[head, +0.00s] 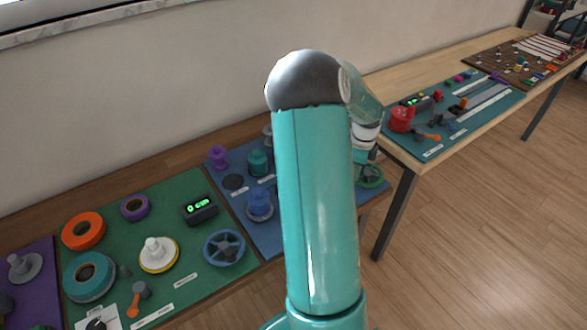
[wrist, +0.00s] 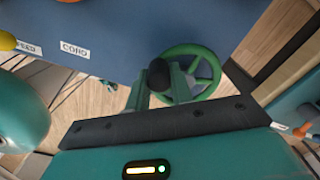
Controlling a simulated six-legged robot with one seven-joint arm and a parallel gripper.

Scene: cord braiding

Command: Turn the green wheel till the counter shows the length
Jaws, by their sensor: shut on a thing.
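The green wheel (head: 370,175) stands at the right end of the blue mat, partly behind my arm in the head view. In the wrist view the green wheel (wrist: 216,60) shows as a green rim with spokes and a dark round handle knob (wrist: 158,73). My gripper (wrist: 159,88) is shut on the knob, one finger on each side of it. A counter (head: 201,209) on the green mat reads 0 cm; it sits near a blue wheel (head: 224,248). Any counter on the blue mat is hidden behind my arm.
The blue mat (head: 262,228) carries purple, teal and blue spools. The green mat (head: 180,190) holds orange, purple and teal rings and a white spool. A second table at the right holds a teal mat with a red spool (head: 401,119) and another counter (head: 412,101).

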